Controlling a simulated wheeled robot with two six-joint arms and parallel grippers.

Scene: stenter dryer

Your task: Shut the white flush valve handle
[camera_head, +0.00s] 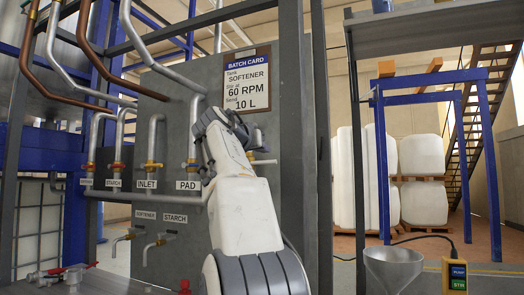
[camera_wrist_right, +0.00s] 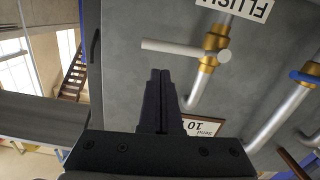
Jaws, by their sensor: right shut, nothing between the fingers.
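The white flush valve handle (camera_wrist_right: 172,47) is a bar on a brass valve (camera_wrist_right: 214,42) beside the FLUSH label (camera_wrist_right: 236,7) in the right wrist view. It lies across the pipe, pointing left there. In the head view a white bar (camera_head: 264,161), likely this handle, sticks out to the right from behind my arm; its valve is hidden. My right gripper (camera_wrist_right: 160,74) is shut and empty. In the wrist view its fingertips show just below the handle, and I see no clear contact. In the head view the right gripper (camera_head: 240,128) is partly hidden by its own wrist.
A grey panel (camera_head: 178,117) carries pipes, INLET (camera_head: 152,184) and PAD (camera_head: 188,185) labels and a batch card (camera_head: 247,82). A grey post (camera_head: 291,120) stands to its right. A funnel (camera_head: 393,264) and a yellow button box (camera_head: 455,275) are at lower right.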

